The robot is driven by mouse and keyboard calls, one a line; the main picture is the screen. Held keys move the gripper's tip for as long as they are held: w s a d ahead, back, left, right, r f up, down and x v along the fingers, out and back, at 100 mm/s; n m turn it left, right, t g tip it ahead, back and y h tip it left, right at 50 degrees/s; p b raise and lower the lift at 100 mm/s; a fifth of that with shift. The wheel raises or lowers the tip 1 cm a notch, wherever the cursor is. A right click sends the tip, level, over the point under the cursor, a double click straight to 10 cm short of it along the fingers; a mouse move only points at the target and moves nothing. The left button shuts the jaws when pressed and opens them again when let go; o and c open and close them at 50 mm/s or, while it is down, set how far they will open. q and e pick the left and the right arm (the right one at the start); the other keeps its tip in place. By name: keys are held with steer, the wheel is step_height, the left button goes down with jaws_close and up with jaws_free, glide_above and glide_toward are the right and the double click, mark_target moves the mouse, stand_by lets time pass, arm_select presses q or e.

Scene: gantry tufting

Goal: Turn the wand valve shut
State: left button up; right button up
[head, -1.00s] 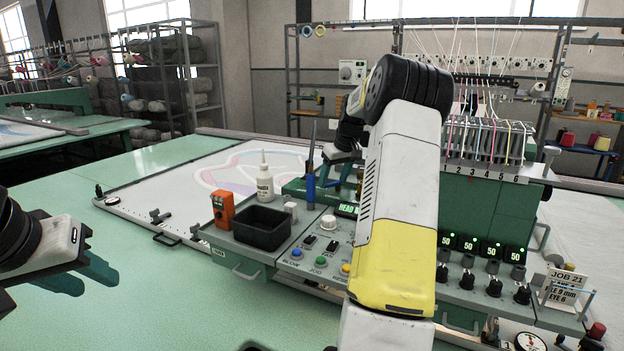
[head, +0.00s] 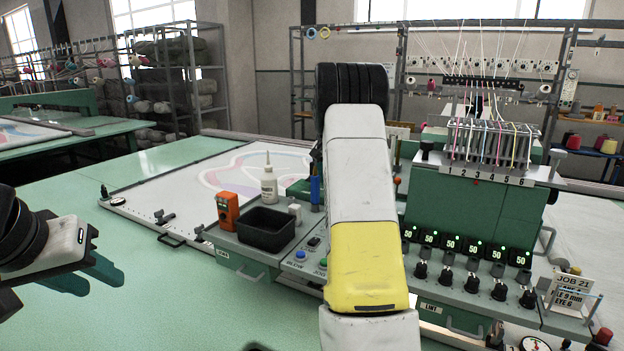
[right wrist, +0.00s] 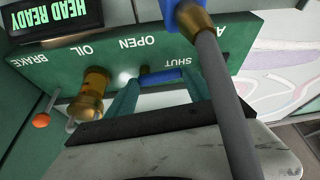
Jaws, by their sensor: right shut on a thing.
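In the right wrist view, a small blue valve lever (right wrist: 160,76) sits on a green panel below the words OPEN and SHUT. My right gripper (right wrist: 160,88) has its teal fingers on either side of the lever, shut on it. In the head view my right arm hides the valve and gripper. My left gripper (head: 100,276) is empty over the green table at the left.
A brass fitting (right wrist: 92,92) under OIL and an orange-tipped brake lever (right wrist: 41,120) are left of the valve. On the console stand a black bin (head: 266,229), an orange device (head: 227,210) and a white bottle (head: 269,186). The front left table (head: 150,310) is clear.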

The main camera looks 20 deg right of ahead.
steer(key=shift+w+m, duration=0.2)
steer(key=shift+m, duration=0.4)
steer(key=shift+d, duration=0.1)
steer(key=o, duration=1.4)
steer(key=v, duration=0.8)
steer(key=shift+w, duration=0.2)
